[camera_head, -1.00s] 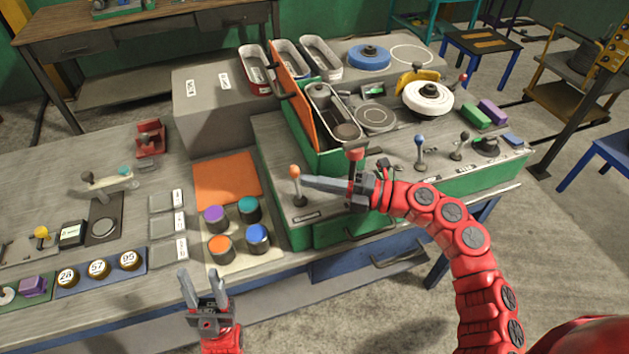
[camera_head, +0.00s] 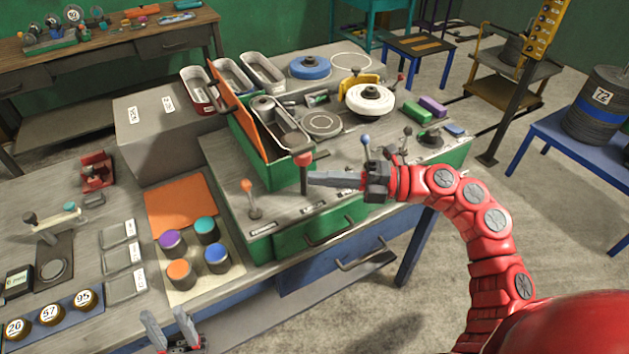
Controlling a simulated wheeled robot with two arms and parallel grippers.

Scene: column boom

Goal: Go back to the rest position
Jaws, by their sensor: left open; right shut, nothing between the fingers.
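My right gripper (camera_head: 318,179) is shut and empty. It reaches in from the right over the front of the green console (camera_head: 290,226), close to a red-knobbed lever (camera_head: 304,172); I cannot tell whether it touches the lever. An orange-knobbed lever (camera_head: 250,197) stands to its left, apart from the fingers. My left gripper (camera_head: 168,328) is open and empty at the bottom edge of the view, in front of the workbench. Its arm is mostly out of the frame.
Several coloured knobs, one of them orange (camera_head: 179,272), stand on a pale board left of the console. An open orange lid (camera_head: 237,100) rises behind the levers. A blue table (camera_head: 570,150) with stacked dark discs is at the right.

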